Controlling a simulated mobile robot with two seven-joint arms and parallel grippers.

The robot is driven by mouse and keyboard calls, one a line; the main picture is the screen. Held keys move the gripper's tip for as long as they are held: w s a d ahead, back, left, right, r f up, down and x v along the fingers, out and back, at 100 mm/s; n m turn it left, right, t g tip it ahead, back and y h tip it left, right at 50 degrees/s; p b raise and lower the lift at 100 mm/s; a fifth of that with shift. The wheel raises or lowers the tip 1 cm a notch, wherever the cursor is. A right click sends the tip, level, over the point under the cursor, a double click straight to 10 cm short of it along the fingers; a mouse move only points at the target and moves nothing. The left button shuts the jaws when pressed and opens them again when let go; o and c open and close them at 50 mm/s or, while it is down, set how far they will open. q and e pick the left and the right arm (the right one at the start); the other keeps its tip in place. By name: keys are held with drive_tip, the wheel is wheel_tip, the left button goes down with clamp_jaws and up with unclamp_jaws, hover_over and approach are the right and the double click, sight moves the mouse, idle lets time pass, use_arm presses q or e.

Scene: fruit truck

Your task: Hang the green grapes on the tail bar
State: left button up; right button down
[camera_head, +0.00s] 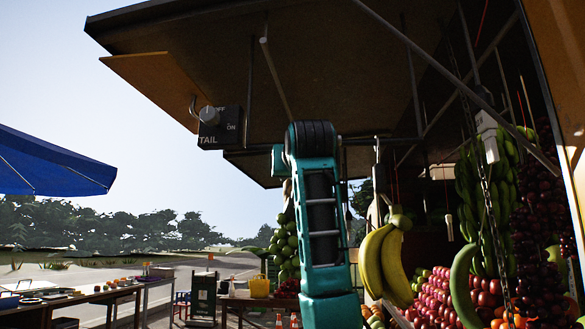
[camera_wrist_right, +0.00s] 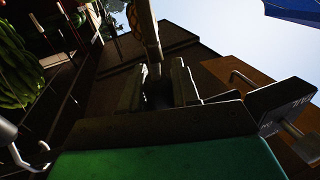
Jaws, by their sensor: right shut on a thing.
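A bunch of green grapes (camera_head: 285,248) hangs in the head view just left of my raised teal right arm, which covers part of it. A brownish stem rises from it. In the right wrist view, my right gripper (camera_wrist_right: 158,88) is shut on a pale stem-like piece that runs out through the top of the picture. The tail bar (camera_head: 400,141) runs level under the canopy, partly behind my arm. Its contact with the stem is hidden. My left gripper is not in view.
A dark box marked TAIL (camera_head: 219,127) with a knob hangs left of my arm. Yellow bananas (camera_head: 382,262) hang from a hook right of it. Chains, green bananas and red fruit crowd the right. Open sky and a blue umbrella (camera_head: 50,165) lie left.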

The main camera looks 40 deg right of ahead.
drive_tip(key=shift+w+d+f+b, duration=0.3)
drive_tip(key=shift+d+f+b, duration=0.1)
drive_tip(key=shift+f, duration=0.25)
drive_tip(key=shift+w+d+f+b, duration=0.3)
drive_tip(key=shift+d+f+b, duration=0.05)
drive_tip(key=shift+f, duration=0.25)
drive_tip(key=c, duration=0.9)
unclamp_jaws()
drive_tip(key=shift+o, duration=0.7)
drive_tip(key=shift+f, duration=0.1)
